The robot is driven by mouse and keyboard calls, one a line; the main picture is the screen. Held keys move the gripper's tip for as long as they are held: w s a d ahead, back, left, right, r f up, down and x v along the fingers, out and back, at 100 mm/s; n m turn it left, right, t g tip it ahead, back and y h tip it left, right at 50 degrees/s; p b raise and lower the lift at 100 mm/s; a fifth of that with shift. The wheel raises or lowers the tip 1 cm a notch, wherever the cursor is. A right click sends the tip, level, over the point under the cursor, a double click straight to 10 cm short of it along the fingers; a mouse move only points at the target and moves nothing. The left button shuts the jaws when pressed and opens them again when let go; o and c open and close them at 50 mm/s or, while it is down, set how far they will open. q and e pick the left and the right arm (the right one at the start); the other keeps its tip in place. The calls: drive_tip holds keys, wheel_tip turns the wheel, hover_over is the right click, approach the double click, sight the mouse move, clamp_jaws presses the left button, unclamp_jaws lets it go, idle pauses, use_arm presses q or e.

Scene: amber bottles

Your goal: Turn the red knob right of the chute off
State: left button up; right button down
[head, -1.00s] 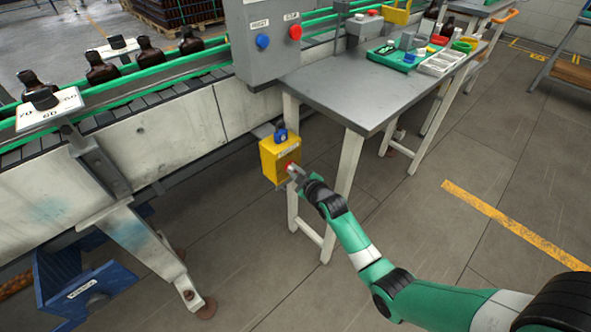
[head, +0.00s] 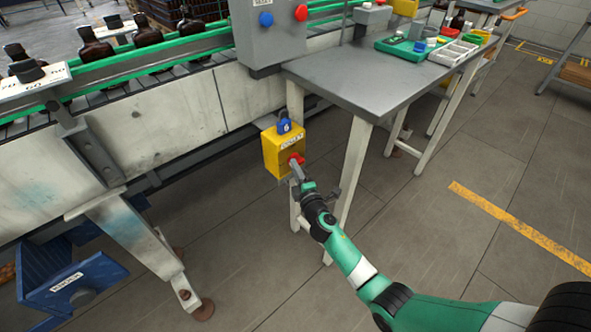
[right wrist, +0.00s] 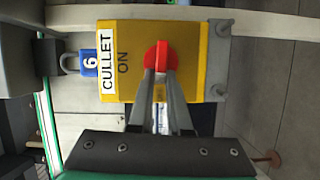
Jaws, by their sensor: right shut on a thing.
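The red knob (head: 296,159) is on the front of a yellow box (head: 276,152) under the conveyor, by the grey table's near left leg. In the right wrist view the box reads CULLET and ON, and the red knob (right wrist: 160,55) has its bar running up and down the picture, with ON to its left. My right gripper (head: 297,170) is shut on the knob; both fingers of the right gripper (right wrist: 160,76) meet its bar in the wrist view. A blue chute-like box (head: 75,277) stands lower left. My left gripper is out of view.
The grey table (head: 345,88) carries trays and overhangs to the right. A grey panel (head: 275,35) with blue and red buttons is above. Brown bottles stand on the conveyor. The floor at right is open.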

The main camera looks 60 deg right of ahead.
drive_tip(key=shift+f+n, duration=0.15)
drive_tip(key=shift+n, duration=0.35)
drive_tip(key=c, duration=0.9)
unclamp_jaws()
drive_tip(key=shift+o, duration=0.2)
drive_tip(key=p+v, duration=0.2)
drive_tip(key=v, duration=0.9)
drive_tip(key=shift+s+a+f, duration=0.2)
drive_tip(key=shift+s, duration=0.05)
